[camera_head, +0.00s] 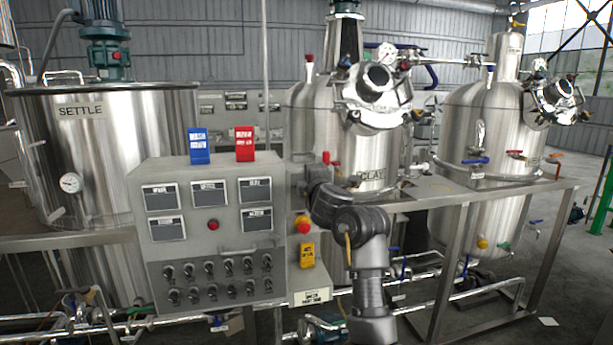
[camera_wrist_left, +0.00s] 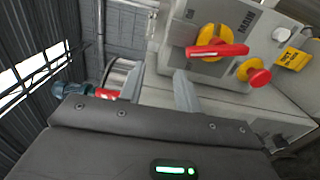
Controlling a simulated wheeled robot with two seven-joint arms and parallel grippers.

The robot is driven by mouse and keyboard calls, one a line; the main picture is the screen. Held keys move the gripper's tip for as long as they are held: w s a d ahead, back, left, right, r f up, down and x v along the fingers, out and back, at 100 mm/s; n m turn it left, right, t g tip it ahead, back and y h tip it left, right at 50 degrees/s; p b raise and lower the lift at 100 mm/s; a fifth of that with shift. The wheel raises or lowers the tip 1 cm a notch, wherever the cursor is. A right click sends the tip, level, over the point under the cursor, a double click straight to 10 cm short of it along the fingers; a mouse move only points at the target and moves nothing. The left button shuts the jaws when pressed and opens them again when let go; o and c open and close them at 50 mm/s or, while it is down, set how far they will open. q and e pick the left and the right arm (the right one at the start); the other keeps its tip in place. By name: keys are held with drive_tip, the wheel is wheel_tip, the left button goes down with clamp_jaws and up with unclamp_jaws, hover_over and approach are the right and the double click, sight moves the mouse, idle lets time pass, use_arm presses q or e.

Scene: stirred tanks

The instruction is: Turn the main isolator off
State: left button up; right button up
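The main isolator (camera_wrist_left: 217,50) shows in the left wrist view as a red bar handle on a round yellow plate, on a grey box face with a "MAIN" label. In the head view a dark arm of mine stands before the right end of the control panel (camera_head: 222,172) and hides the isolator. My right gripper is not in view.
A red emergency stop with yellow collar (camera_head: 303,225) sits close by the isolator; it also shows in the left wrist view (camera_wrist_left: 257,75). A yellow tag (camera_head: 307,255) is below it. Steel tanks (camera_head: 95,130) stand behind. A steel frame (camera_head: 455,250) and pipes are right.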

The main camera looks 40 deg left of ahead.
use_arm(q)
drive_tip(key=s+d+r+b, duration=0.1)
drive_tip(key=s+d+r, duration=0.4)
drive_tip(key=s+d, duration=0.1)
drive_tip(key=shift+s, duration=0.85)
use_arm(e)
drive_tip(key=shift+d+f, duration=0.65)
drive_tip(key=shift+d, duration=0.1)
